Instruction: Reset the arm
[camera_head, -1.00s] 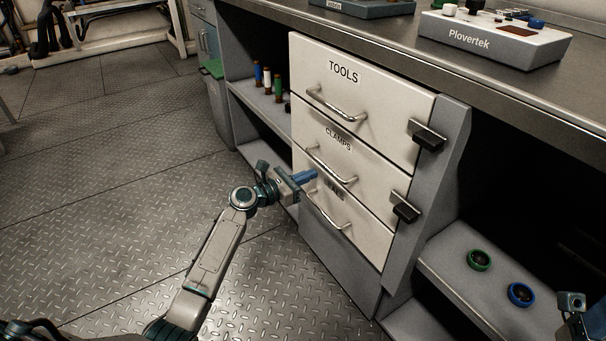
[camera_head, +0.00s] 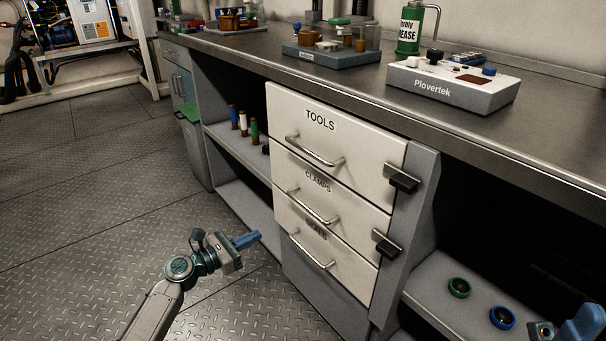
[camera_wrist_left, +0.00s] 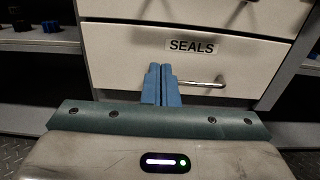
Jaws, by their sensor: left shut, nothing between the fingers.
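My left gripper (camera_head: 250,239) is at the lower left of the drawer unit, in front of it and apart from it. Its blue fingers are shut with nothing between them; they also show closed together in the left wrist view (camera_wrist_left: 161,84). Behind them there is the drawer labelled SEALS (camera_wrist_left: 215,50), with its handle to the right of the fingertips. In the head view the TOOLS drawer (camera_head: 350,145), the CLAMPS drawer (camera_head: 345,198) and the SEALS drawer (camera_head: 340,263) look closed. A blue finger of my right gripper (camera_head: 585,325) shows at the lower right corner; its opening is cut off.
A green ring (camera_head: 459,288) and a blue ring (camera_head: 502,317) lie on the right lower shelf. Several coloured bottles (camera_head: 243,123) stand on the left shelf. A Plovertek box (camera_head: 450,90) stands on the worktop. The floor left of the drawers is clear.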

